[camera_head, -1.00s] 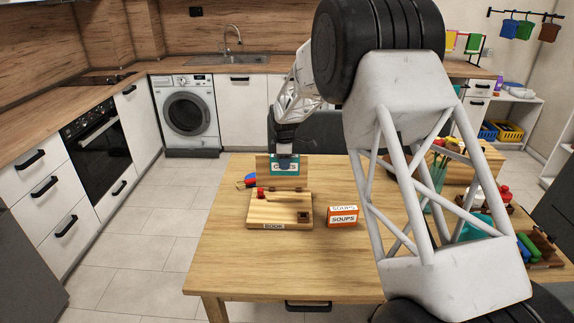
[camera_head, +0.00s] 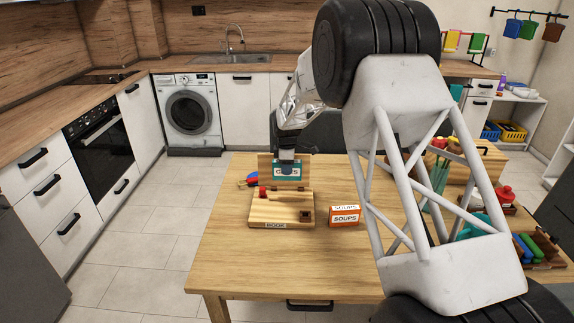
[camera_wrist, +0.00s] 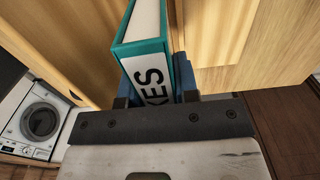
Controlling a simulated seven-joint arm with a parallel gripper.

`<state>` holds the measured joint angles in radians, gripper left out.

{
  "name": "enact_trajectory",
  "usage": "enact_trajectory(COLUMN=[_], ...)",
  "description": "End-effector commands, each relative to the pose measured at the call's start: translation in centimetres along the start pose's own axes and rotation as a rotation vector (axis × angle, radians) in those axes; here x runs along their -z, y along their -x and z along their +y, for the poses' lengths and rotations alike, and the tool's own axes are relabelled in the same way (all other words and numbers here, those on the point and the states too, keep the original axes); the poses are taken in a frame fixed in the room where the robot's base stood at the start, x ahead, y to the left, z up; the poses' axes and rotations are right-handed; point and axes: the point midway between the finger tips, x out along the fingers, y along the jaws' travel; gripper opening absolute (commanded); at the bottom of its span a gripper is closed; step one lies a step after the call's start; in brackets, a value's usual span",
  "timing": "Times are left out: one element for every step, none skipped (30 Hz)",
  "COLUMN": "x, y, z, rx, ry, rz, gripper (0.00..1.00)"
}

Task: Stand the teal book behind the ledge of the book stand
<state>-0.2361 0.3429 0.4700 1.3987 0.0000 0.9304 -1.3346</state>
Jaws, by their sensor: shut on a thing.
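The teal book (camera_head: 288,170) has a white label and is held upright in my gripper (camera_head: 287,158), over the rear of the book stand. The wrist view shows the teal book (camera_wrist: 143,62) between the fingers, its label ending in "KES". The wooden book stand (camera_head: 266,211) lies on the table with a back board (camera_head: 264,167), a front label reading "BOOK" and dark and red small parts on its base. The book is in front of the back board. Whether its lower edge touches the stand I cannot tell.
An orange and white "SOUPS" book (camera_head: 345,216) stands right of the stand. A blue and red item (camera_head: 250,180) lies at its left. Trays with bottles and coloured items (camera_head: 535,247) are at the right, partly behind my arm. The table front is clear.

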Motion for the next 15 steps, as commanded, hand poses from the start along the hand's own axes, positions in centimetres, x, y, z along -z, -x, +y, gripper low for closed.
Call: enact_trajectory(x=[0.0,0.0,0.0,0.0,0.0,0.0,0.0,0.0,0.0,0.0,0.0,0.0,0.0,0.0,0.0], y=[-0.2,-0.4,-0.6,-0.7,-0.9,-1.1,-1.2,-1.3,-1.5,-1.7,-1.8,-2.0,-2.1,-2.3,-2.5], z=[0.0,0.0,0.0,0.0,0.0,0.0,0.0,0.0,0.0,0.0,0.0,0.0,0.0,0.0,0.0], rx=[0.000,0.000,0.000,0.000,0.000,0.000,0.000,0.000,-0.001,-0.001,-0.001,-0.001,-0.001,-0.001,-0.001], ry=[0.000,0.000,0.000,0.000,0.000,0.000,0.000,0.000,0.000,0.000,0.000,0.000,0.000,0.000,0.000], rz=[0.000,0.000,0.000,0.000,0.000,0.000,0.000,0.000,0.000,0.000,0.000,0.000,0.000,0.000,0.000], gripper=[0.01,0.01,0.01,0.01,0.01,0.01,0.01,0.01,0.01,0.01,0.01,0.01,0.01,0.01,0.01])
